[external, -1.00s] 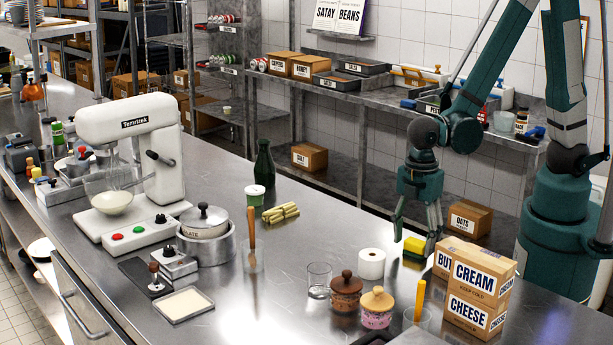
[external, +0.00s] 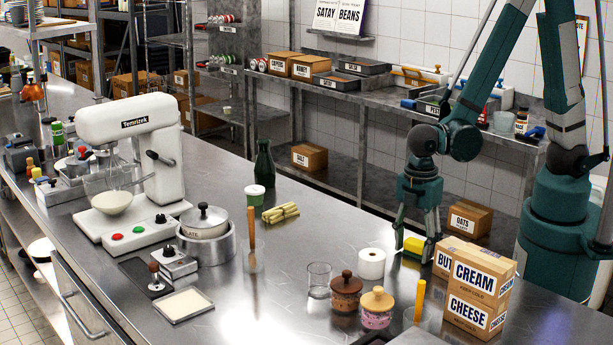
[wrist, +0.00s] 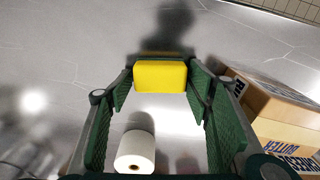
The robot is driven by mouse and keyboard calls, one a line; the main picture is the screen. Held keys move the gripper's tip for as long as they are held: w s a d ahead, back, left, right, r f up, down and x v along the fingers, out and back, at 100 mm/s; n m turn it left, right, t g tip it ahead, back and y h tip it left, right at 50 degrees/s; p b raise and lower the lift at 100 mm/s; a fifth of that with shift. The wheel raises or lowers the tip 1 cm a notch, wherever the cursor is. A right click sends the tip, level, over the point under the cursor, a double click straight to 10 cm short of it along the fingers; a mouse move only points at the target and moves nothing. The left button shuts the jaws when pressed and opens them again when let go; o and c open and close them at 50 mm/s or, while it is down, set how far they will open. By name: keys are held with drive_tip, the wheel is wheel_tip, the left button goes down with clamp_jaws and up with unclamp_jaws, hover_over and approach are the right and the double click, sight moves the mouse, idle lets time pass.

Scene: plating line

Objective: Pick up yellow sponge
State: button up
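The yellow sponge (external: 413,245) lies on the steel counter behind the boxes at the right; its underside looks dark green. My gripper (external: 414,253) points down over it, with a finger on either side. In the wrist view the sponge (wrist: 160,76) sits between the tips of my open gripper (wrist: 160,88), with a narrow gap visible at each side. Whether the pads touch it is hard to tell. In the external view the right finger partly hides the sponge's right end.
A white paper roll (external: 371,264) stands just left of my gripper. Stacked cartons (external: 478,290) stand close at the right, near the right finger. A glass (external: 318,280) and lidded jars (external: 346,291) are in front. The counter behind the sponge looks clear.

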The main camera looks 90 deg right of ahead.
sight(415, 243)
drive_tip(key=c, duration=0.5)
drive_tip(key=shift+r, duration=0.2)
drive_tip(key=shift+r+p, duration=0.6)
drive_tip(key=shift+r, duration=4.2)
